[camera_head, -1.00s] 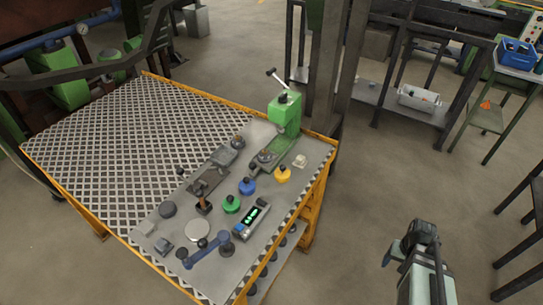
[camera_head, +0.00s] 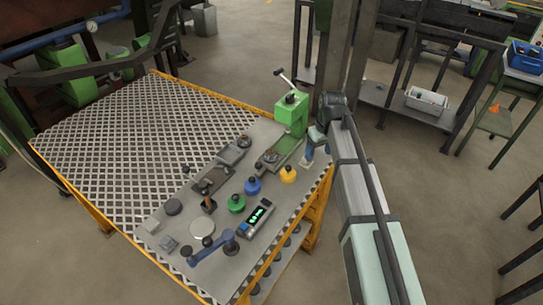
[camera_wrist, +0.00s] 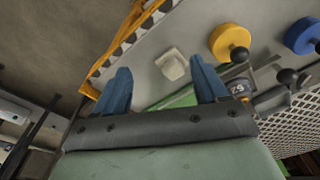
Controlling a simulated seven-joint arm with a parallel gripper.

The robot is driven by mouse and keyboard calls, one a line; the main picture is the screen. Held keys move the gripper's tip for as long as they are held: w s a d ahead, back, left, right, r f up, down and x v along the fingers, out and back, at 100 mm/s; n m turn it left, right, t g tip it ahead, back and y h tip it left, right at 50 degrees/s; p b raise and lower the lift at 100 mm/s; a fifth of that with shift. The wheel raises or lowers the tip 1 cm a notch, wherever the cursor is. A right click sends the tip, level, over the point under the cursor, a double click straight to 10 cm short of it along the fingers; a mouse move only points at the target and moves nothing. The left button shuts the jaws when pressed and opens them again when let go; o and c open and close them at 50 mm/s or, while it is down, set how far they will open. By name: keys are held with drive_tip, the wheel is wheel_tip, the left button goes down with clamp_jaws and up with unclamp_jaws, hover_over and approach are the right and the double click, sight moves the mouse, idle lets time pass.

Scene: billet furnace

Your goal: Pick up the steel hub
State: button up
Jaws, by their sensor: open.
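A small pale grey piece with a raised middle (camera_wrist: 172,65) lies on the table's grey plate near its edge in the wrist view. It may be the steel hub, but its metal cannot be told for sure. My gripper (camera_wrist: 160,66) is open and empty, with its two blue fingers spread. The piece shows between and just beyond the fingertips, closer to the right finger, with no contact visible. In the head view my gripper (camera_head: 315,155) hangs over the table's right corner and mostly hides the piece.
A yellow knobbed disc (camera_head: 288,174) and a blue one (camera_head: 253,186) stand close by. A green press (camera_head: 291,112) rises just left of my gripper. A green disc (camera_head: 236,204), a display box (camera_head: 256,218) and a blue-handled tool (camera_head: 213,247) lie further along the plate.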

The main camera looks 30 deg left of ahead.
sight(271, 151)
drive_tip(key=s+a+r+n, duration=0.2)
drive_tip(key=s+a+r, duration=0.1)
drive_tip(key=a+r, duration=0.3)
drive_tip(key=s+a+r+n, duration=0.2)
drive_tip(key=s+a+r, duration=0.15)
drive_tip(key=a, duration=0.45)
drive_tip(key=f, duration=0.4)
drive_tip(key=a+f, duration=0.1)
drive_tip(key=f, duration=0.8)
drive_tip(key=shift+w+a, duration=0.25)
drive_tip(key=shift+w, duration=0.15)
drive_tip(key=shift+r, duration=0.1)
clamp_jaws()
